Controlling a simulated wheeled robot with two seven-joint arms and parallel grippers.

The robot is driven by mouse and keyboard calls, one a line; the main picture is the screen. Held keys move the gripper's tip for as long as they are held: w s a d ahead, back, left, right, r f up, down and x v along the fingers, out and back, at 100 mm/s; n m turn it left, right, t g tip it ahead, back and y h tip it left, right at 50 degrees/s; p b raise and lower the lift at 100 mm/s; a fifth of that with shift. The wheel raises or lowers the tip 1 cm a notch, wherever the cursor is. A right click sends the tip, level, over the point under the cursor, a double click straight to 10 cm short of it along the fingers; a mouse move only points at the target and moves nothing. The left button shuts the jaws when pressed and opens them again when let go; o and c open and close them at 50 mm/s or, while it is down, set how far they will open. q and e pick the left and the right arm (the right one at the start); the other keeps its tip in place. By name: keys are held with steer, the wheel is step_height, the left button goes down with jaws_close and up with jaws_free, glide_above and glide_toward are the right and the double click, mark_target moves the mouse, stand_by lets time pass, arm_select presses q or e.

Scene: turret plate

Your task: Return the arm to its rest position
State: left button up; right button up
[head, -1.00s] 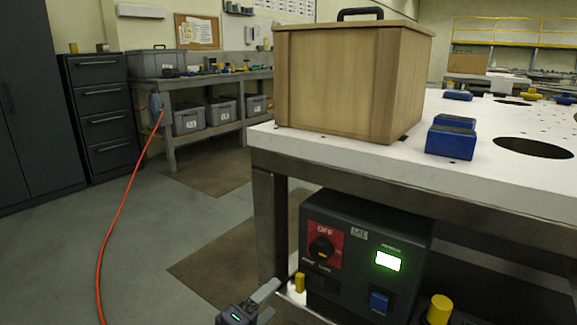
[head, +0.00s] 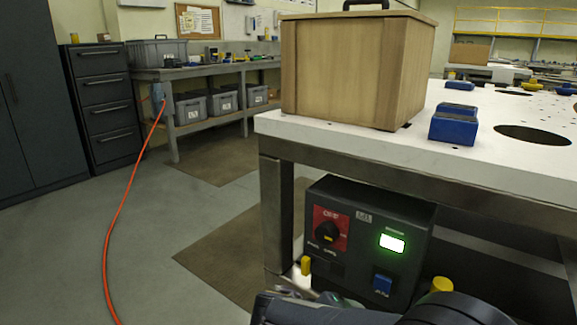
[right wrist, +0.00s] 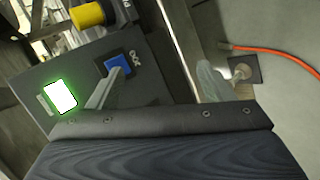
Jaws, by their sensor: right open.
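My right arm (head: 385,312) crosses the bottom of the head view as a dark shape in front of the control box. Its fingertips are not clear there. In the right wrist view my right gripper (right wrist: 158,85) is open and empty, its two pale fingers apart. The dark control box (head: 408,215) sits under the white table, with a red switch plate and black knob (head: 328,231), a lit green-white display (head: 392,243) and a blue button (head: 382,284). The display (right wrist: 59,96) and blue button (right wrist: 118,64) also show in the right wrist view. My left gripper is not in view.
The white table (head: 330,143) carries a wooden box (head: 340,75) and blue blocks (head: 453,128), and has round holes. Yellow knobs (head: 306,265) stand near the control box. An orange hose (head: 112,225) crosses open floor at left. Cabinets and a workbench stand behind.

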steer(key=s+d+f+m+g+y, duration=0.25)
steer(key=s+d+g+y, duration=0.2)
steer(key=s+d, duration=0.35)
steer(key=s+d+r+m+t+y, duration=0.1)
steer(key=s+r+m+t+y, duration=0.2)
steer(key=s, duration=0.4)
steer(key=s+d+r+m+t+y, duration=0.1)
steer(key=s+r+m+t+y, duration=0.15)
steer(key=s+y, duration=0.3)
step_height(320, 180, up, 35)
steer(key=n+p, duration=0.1)
steer(key=p, duration=3.4)
steer(key=shift+s+a+g+h, duration=0.15)
steer(key=shift+s+g+h, duration=0.25)
